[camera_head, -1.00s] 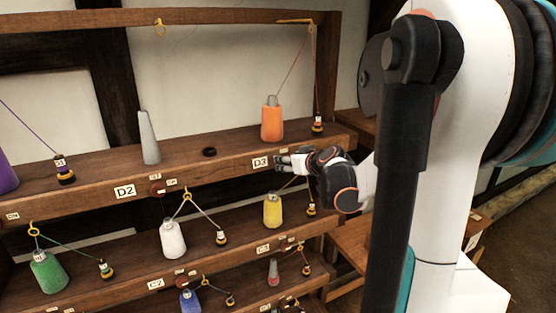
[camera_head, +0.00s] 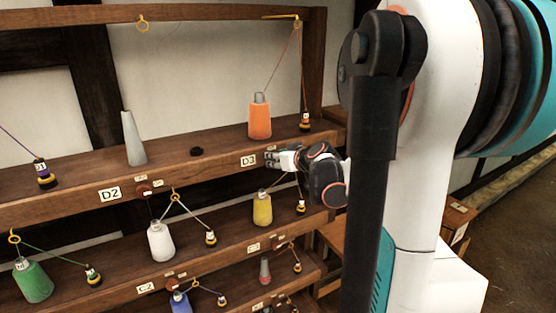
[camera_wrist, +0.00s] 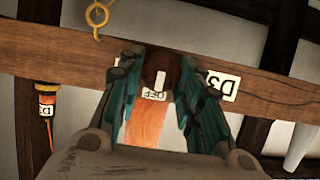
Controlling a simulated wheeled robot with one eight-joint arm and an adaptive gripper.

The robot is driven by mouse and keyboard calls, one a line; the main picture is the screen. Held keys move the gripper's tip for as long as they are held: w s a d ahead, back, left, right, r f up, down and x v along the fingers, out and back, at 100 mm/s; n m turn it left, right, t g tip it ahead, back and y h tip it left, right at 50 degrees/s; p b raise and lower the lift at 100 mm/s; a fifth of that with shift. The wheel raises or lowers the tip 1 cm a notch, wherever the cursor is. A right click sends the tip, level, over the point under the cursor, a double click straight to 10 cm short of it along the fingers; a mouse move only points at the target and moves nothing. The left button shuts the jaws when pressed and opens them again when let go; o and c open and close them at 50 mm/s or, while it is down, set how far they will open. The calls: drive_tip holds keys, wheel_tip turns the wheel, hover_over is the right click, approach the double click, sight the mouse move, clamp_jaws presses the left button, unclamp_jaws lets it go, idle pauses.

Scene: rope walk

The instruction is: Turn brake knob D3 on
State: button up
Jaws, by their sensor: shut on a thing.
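Brake knob D3 (camera_wrist: 160,70) is a dark reddish-brown round knob with a white mark, on the front of the top shelf beam, beside the D3 label (camera_wrist: 222,87). A small tag (camera_wrist: 153,95), seemingly reading OFF, sits by the knob; the white mark points toward it. My gripper (camera_wrist: 160,82) is shut on the knob, one finger on each side. In the head view my gripper (camera_head: 272,157) is at the beam just right of the D3 label (camera_head: 248,160) and hides the knob there.
An orange cone (camera_head: 260,118) stands on the shelf above my gripper, its thread running up to a hook and down to a weight (camera_head: 305,121). A yellow cone (camera_head: 262,208) stands on the shelf below. A grey cone (camera_head: 133,140) stands to the left.

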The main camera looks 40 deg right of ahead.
drive_tip(key=shift+s+d+f+m+t+y+b, duration=0.15)
drive_tip(key=shift+m+t+y+b, duration=0.75)
drive_tip(key=shift+m+b, duration=1.45)
drive_tip(key=shift+w+d+f+m+t+y+b, duration=0.15)
drive_tip(key=shift+m+t+y+b, duration=0.75)
drive_tip(key=shift+m+b, duration=1.4)
drive_tip(key=shift+s+d+f+m+t+y+b, duration=0.2)
drive_tip(key=shift+m+t+y+b, duration=0.65)
drive_tip(key=shift+m+b, duration=1.5)
drive_tip(key=shift+g+y+b, duration=0.25)
drive_tip(key=shift+b, duration=0.15)
drive_tip(key=o, duration=1.1)
